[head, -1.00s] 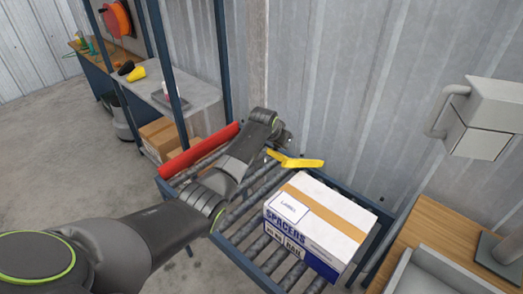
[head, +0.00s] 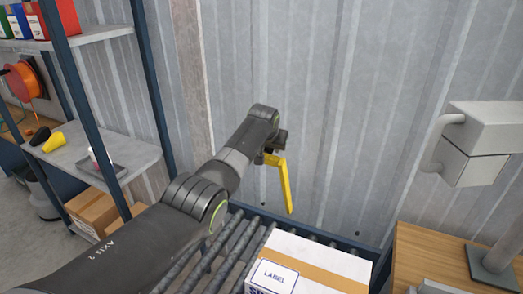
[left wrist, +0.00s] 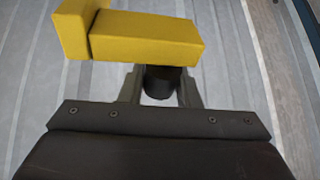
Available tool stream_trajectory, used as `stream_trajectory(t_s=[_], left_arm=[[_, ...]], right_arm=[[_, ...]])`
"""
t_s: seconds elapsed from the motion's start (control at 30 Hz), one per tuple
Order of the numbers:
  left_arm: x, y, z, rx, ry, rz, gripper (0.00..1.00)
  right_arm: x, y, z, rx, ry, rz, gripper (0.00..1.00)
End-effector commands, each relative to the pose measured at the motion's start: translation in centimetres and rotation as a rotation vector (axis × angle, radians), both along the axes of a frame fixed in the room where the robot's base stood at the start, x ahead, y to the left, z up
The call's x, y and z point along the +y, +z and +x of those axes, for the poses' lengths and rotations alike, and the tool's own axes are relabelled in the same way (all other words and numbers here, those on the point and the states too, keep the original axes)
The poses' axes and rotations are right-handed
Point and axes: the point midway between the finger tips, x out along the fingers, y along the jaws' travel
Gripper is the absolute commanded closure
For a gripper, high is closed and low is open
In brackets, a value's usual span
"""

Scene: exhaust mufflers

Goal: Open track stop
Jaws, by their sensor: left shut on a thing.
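The track stop shows as a yellow bar (head: 283,185) with a short bent end, close to the metal wall above the far part of the roller track. In the head view it slants down and to the right from my left gripper (head: 268,150). In the left wrist view the yellow bar (left wrist: 145,38) lies across the top. The fingers of my left gripper (left wrist: 160,88) are shut on a dark round part just below the bar. The arm hides part of the grip in the head view. My right gripper is not in view.
A white labelled box (head: 315,262) sits on the roller track (head: 225,250) in front of the stop. A blue-framed shelf (head: 75,150) stands at left. A wooden table (head: 430,255) and a grey wall-side device (head: 480,140) are at right.

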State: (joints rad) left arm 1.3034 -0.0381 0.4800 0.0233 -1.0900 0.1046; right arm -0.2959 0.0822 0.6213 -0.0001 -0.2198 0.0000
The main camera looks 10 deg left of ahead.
Motion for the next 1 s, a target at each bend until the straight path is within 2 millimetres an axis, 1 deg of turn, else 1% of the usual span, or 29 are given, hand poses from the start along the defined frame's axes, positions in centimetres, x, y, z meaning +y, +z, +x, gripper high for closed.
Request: stream_trajectory(t_s=[0.13, 0.5, 0.53, 0.67, 1.0], left_arm=[[-0.35, -0.02, 0.05, -0.002, 0.002, -0.002, 1.0], [-0.38, -0.01, 0.05, -0.001, 0.002, -0.001, 1.0], [-0.38, -0.02, 0.04, -0.001, 0.002, -0.001, 0.67], [-0.36, -0.01, 0.03, 0.0, 0.001, -0.001, 0.5], [-0.36, 0.06, -0.02, 0.0, 0.0, 0.0, 0.5]], right_arm=[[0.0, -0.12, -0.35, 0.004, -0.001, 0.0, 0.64], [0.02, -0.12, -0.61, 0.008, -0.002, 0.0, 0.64], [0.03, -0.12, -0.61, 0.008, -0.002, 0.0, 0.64], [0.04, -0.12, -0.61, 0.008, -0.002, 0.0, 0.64], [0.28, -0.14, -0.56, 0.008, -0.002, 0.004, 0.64]])
